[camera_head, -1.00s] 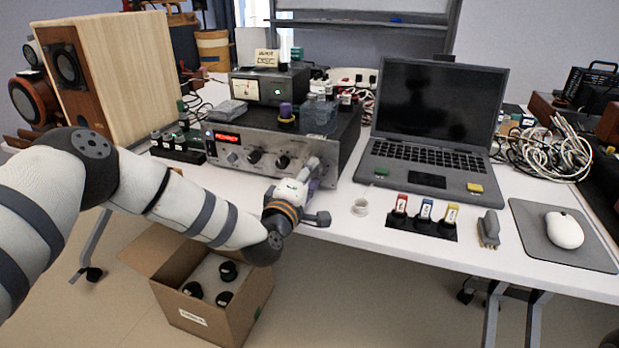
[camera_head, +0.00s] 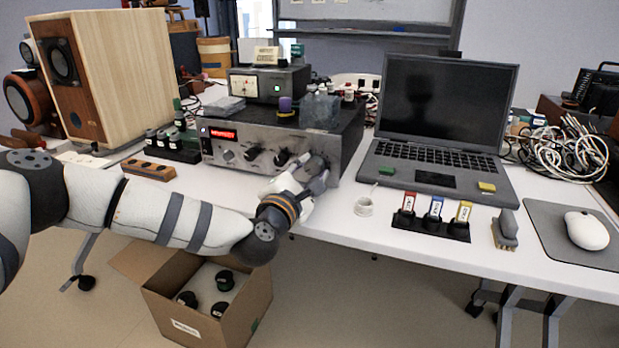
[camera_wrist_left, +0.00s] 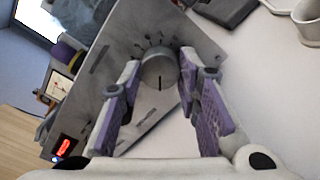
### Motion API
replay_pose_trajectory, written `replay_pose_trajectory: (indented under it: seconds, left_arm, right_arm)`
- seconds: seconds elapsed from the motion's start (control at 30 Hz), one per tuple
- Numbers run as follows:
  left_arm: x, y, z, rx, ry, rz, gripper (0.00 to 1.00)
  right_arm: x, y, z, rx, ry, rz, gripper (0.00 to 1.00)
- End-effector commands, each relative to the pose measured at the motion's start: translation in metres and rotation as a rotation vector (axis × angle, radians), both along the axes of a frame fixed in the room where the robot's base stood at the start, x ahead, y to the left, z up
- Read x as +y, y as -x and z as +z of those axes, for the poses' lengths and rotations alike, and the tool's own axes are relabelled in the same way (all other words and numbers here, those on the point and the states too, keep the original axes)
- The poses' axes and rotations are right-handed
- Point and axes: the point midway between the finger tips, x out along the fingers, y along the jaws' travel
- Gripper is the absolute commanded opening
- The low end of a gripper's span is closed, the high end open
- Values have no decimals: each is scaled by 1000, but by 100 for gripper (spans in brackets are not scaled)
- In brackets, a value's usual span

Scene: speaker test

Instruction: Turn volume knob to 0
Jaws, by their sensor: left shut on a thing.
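The silver amplifier (camera_head: 215,155) with a red display stands on the white table in the head view. My left gripper (camera_head: 308,172) is at the right part of its front panel and hides the knob there. In the left wrist view, a round silver knob (camera_wrist_left: 159,72) with a dark pointer line sits between the two purple-padded fingers of my left gripper (camera_wrist_left: 161,68). The fingers are closed around its sides. The line points down in that picture; marks fan out on the panel around the knob. Their labels are too small to read. My right gripper is out of view.
Two dark knobs (camera_head: 268,155) sit left of my gripper on the panel. An open carton (camera_head: 237,318) stands on the floor below the table edge.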

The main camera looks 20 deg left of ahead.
Motion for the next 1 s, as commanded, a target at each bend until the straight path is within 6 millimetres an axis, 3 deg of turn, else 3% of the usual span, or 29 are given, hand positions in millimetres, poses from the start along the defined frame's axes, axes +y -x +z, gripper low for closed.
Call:
replay_pose_trajectory:
  seconds: [0.3,0.83,0.87,0.93,1.0]
  left_arm:
    - [-2,1,-1,6,106,-5,3]
    - [-2,0,1,4,126,-5,3]
    - [-2,0,1,4,126,-5,35]
    - [-2,0,1,5,125,-4,50]
    - [-2,0,1,4,125,-4,50]
  right_arm:
    - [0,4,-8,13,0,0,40]
    - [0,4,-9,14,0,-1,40]
    - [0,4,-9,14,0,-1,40]
    - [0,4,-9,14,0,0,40]
    - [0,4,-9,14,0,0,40]
